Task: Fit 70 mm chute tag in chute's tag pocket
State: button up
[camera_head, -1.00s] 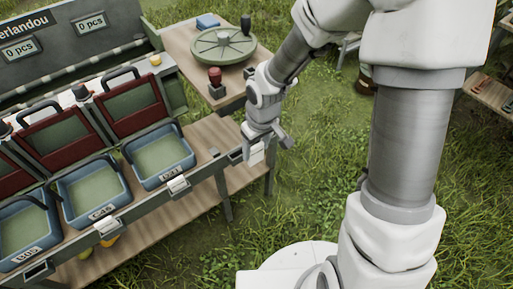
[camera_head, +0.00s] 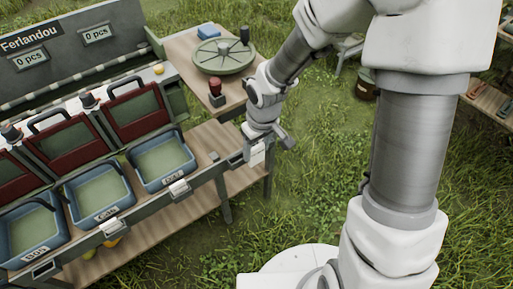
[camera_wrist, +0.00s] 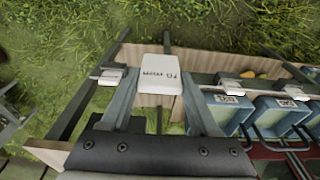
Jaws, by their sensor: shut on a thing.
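My gripper (camera_head: 272,143) is shut on the white 70 mm chute tag (camera_wrist: 160,75), whose lettering is upside down in the wrist view. The two grey fingers (camera_wrist: 160,108) stand on either side of it. The tag also shows in the head view (camera_head: 256,155) as a pale block below the gripper. The gripper is by the right end of the front rail (camera_head: 205,179), which carries white tags (camera_head: 179,188) (camera_head: 108,227) in front of the blue bins. A pocket-like fitting (camera_head: 236,160) is just left of the tag; whether they touch is unclear.
Blue bins (camera_head: 188,163) stand along the rail below red-framed flaps (camera_head: 140,112). A side table (camera_head: 188,48) holds a green round disc (camera_head: 225,57) and a red-topped stamp-like object (camera_head: 215,86). Grass (camera_head: 320,190) right of the stand is open.

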aim_at(257, 146)
jog(key=shift+r+p, duration=1.5)
jog(key=shift+r, duration=0.45)
jog(key=shift+f, duration=0.15)
